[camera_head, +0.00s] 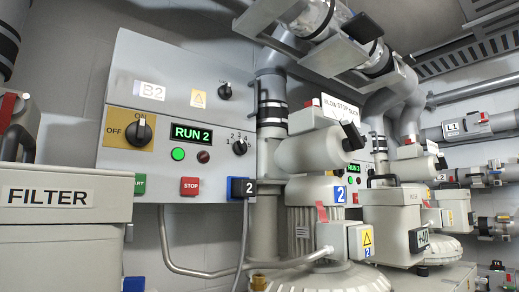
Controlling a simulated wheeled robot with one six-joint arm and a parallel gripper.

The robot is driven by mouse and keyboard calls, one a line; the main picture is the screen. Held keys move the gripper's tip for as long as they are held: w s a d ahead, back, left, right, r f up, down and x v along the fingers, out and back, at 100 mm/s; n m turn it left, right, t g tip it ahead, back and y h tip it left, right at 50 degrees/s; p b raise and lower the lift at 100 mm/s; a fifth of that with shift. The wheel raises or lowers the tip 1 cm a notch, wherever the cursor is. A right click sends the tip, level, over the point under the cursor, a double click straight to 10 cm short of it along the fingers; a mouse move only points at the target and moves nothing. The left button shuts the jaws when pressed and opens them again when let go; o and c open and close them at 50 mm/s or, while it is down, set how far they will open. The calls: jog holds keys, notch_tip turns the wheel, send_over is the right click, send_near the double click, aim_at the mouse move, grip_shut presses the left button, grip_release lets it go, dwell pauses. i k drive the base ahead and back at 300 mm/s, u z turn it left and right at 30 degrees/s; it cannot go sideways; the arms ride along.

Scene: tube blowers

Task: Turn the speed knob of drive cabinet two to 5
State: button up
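Drive cabinet two (165,75) is a large grey box on the left, marked B2, with a lit green RUN 2 display (192,134). A small black speed knob (240,148) sits right of the display, with small numbers in an arc around it. Its pointer is too small to read for certain. A second black knob (225,91) sits higher on the same face. The ON/OFF switch (141,132) on a yellow plate has its handle up toward ON. My gripper is not in view.
A green lamp (178,153), a dark red lamp (203,156) and a red STOP button (190,186) share the cabinet face. A blue tag 2 (248,188) is at its lower right corner. The FILTER box (60,195) stands lower left. Blower two (315,155) and pipes crowd the right.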

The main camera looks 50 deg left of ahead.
aim_at(239, 147)
jog(key=u, duration=0.5)
jog(key=i, duration=1)
jog(key=u, duration=0.65)
